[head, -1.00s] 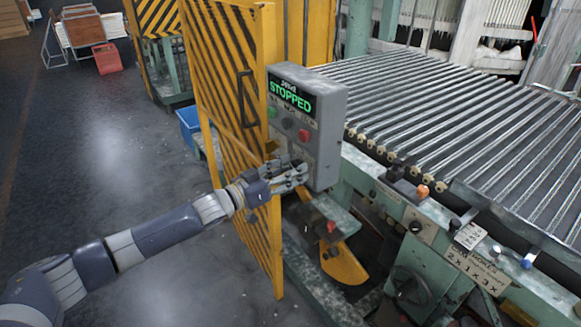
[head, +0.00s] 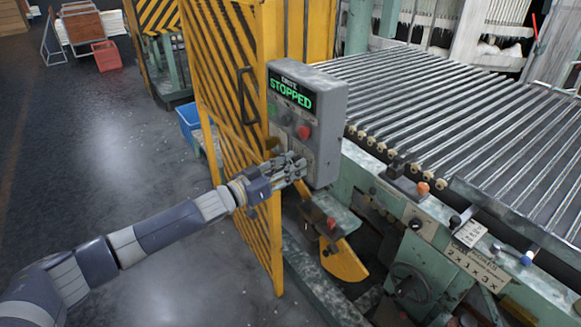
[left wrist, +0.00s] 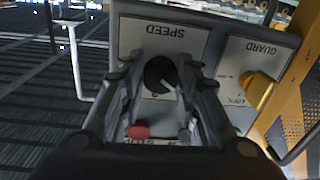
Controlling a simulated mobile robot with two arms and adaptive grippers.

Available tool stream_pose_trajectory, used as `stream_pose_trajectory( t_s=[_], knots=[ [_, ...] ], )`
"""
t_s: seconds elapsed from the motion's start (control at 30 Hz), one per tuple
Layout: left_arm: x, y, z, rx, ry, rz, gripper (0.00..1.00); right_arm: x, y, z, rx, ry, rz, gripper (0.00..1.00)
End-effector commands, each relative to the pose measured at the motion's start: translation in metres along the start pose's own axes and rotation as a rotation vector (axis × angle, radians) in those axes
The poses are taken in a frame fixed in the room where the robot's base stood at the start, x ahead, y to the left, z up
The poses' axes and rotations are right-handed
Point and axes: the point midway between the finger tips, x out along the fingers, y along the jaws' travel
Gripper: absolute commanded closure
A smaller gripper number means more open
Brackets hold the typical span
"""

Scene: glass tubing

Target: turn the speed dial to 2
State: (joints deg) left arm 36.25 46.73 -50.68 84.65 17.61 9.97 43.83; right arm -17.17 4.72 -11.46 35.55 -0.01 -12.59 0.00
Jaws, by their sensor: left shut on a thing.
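The grey control box (head: 320,100) shows a green "STOPPED" display (head: 291,95) in the head view. My left gripper (head: 298,165) is at the lower front of the box in the head view. In the left wrist view, the black speed dial (left wrist: 160,75) sits on a white plate marked "SPEED" (left wrist: 165,36), seen upside down. The fingers of my left gripper (left wrist: 165,92) are on both sides of the dial and shut on it. A pale pointer mark shows on the dial. A digit, seemingly 2, shows beside it, but I cannot tell the exact setting. My right gripper is not in view.
A yellow guard knob (left wrist: 257,90) is beside the speed plate. A red button (left wrist: 139,131) is close to my fingers. A yellow-and-black striped guard door (head: 225,90) stands left of the box. The roller bed (head: 450,120) is to the right.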

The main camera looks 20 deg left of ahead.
Motion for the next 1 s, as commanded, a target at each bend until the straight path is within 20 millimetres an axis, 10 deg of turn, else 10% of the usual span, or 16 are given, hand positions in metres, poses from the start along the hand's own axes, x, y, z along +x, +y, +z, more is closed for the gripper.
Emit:
stream_pose_trajectory(
  t_s=[1.0],
  knots=[
    [0.000,-0.002,0.002,0.833,0.059,0.008,0.94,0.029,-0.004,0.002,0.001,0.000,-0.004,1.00]
  ],
)
